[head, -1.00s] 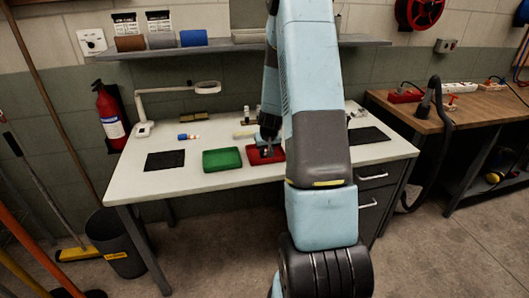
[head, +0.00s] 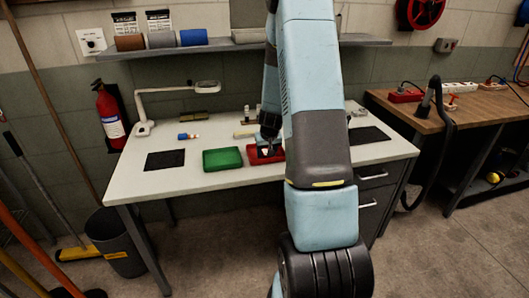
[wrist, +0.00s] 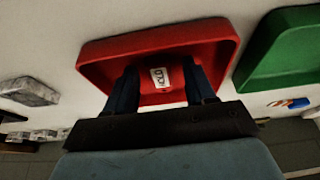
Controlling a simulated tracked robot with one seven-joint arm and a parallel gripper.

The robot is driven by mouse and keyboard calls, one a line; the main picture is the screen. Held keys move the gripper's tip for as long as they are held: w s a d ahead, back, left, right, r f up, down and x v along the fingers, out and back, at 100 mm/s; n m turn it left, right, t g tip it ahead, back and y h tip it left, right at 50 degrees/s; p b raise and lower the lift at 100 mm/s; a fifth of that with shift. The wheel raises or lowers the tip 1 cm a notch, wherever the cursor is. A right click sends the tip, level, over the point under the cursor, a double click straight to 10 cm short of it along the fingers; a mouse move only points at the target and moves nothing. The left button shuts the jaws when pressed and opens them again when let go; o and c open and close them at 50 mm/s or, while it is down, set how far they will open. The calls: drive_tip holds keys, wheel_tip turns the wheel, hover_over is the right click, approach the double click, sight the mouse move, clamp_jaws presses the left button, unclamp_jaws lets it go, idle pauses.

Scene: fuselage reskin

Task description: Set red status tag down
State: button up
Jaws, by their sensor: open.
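The red tray (head: 280,156) lies on the white workbench, and it fills the middle of the wrist view (wrist: 105,62). My gripper (wrist: 160,70) reaches down into the red tray, with its two dark fingers apart. A small tag with a white, dark-lettered label (wrist: 160,77) shows between the fingers, against the red tray floor. Its red edges blend with the tray, so I cannot tell its outline or whether it touches a finger. In the head view my gripper (head: 266,150) is small and partly hidden by my arm.
A green tray (head: 222,159) stands just left of the red tray; it also shows in the wrist view (wrist: 285,50). A black mat (head: 165,160) and a lamp (head: 145,127) are farther left. Small parts lie behind the trays. Bare bench top (head: 130,180) shows in front.

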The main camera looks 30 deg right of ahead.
drive_tip(key=s+a+r+n, duration=0.1)
drive_tip(key=s+a+r, duration=0.4)
drive_tip(key=r, duration=0.4)
drive_tip(key=s+a+r+t+y, duration=0.1)
drive_tip(key=s+a+r, duration=0.3)
drive_tip(key=r, duration=0.5)
drive_tip(key=s+a+r+n, duration=0.1)
drive_tip(key=s+a+r, duration=0.4)
drive_tip(key=r, duration=0.4)
drive_tip(key=s+a+r, duration=0.3)
drive_tip(key=s, duration=0.6)
drive_tip(key=s+a+r+n, duration=0.1)
drive_tip(key=s+a+r, duration=0.2)
drive_tip(key=s, duration=0.6)
drive_tip(key=shift+a+r, duration=0.2)
drive_tip(key=shift+a, duration=0.45)
